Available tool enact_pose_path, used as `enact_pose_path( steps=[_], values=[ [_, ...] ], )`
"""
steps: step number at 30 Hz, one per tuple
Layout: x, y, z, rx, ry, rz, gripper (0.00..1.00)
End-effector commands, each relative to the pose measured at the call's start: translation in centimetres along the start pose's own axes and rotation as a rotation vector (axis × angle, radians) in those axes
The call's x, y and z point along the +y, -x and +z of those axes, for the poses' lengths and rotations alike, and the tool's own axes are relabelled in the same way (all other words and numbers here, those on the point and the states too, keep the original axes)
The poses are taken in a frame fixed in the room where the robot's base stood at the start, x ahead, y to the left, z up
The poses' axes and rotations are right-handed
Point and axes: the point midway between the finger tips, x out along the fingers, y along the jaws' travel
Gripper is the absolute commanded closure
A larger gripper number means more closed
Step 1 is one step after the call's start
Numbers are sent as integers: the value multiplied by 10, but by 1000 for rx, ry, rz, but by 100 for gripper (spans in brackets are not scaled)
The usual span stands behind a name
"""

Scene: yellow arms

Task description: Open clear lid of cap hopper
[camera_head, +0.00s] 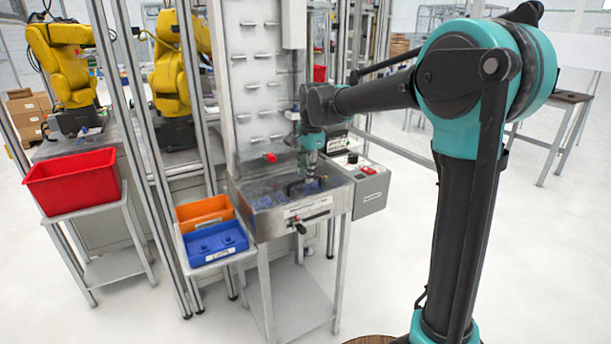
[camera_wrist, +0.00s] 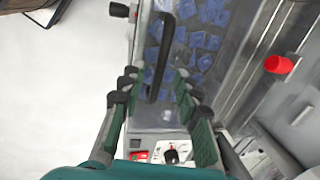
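The cap hopper (camera_head: 268,228) is a metal box on a stand, with a label on its front wall. Its clear lid (camera_wrist: 154,118) looks shut, and blue caps (camera_wrist: 206,40) show through it. A black arched handle (camera_wrist: 161,58) stands on the lid. My gripper (camera_wrist: 158,80) is open, and the near part of the handle lies between its two fingers in the wrist view. I see no clear contact between fingers and handle. In the head view my gripper (camera_head: 308,178) is over the hopper, pointing down, and partly hides the lid and handle.
A grey control box (camera_head: 372,192) adjoins the hopper's right side. A red knob (camera_wrist: 278,64) is on the panel behind. Orange (camera_head: 205,212) and blue (camera_head: 215,242) bins stand at the left, with a red bin (camera_head: 72,182) farther left. Floor in front is clear.

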Motion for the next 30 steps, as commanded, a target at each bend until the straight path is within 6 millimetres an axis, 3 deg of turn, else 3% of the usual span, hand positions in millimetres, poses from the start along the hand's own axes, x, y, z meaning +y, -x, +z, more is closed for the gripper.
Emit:
enact_pose_path(
  steps=[6,15,23,30],
  values=[
    [0,-17,0,0,0,0,68],
    [0,-18,0,0,0,0,68],
    [0,-18,0,0,0,0,100],
    [0,-18,0,0,0,0,100]
  ],
)
